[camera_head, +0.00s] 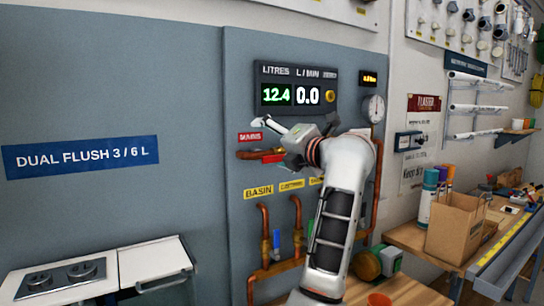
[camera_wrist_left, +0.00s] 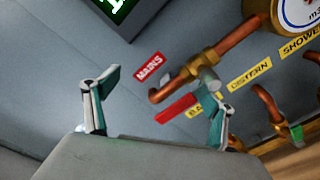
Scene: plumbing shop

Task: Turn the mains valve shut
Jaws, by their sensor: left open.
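The mains valve (camera_head: 258,154) is a brass body on a copper pipe, under a red MAINS label (camera_head: 250,137). Its red lever (camera_head: 272,159) lies roughly along the pipe. In the left wrist view the red lever (camera_wrist_left: 176,108) shows just left of one fingertip, below the pipe. My left gripper (camera_head: 268,137) is open and empty in front of the valve, and its hand hides part of the pipe. In the left wrist view the open fingers (camera_wrist_left: 156,98) stand wide apart; contact with the lever cannot be told. My right gripper is out of view.
The display (camera_head: 292,95) above reads 12.4 litres and 0.0 L/min. A round gauge (camera_head: 376,109) is at its right. Copper branch pipes (camera_head: 266,235) with a BASIN label (camera_head: 259,191) run below.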

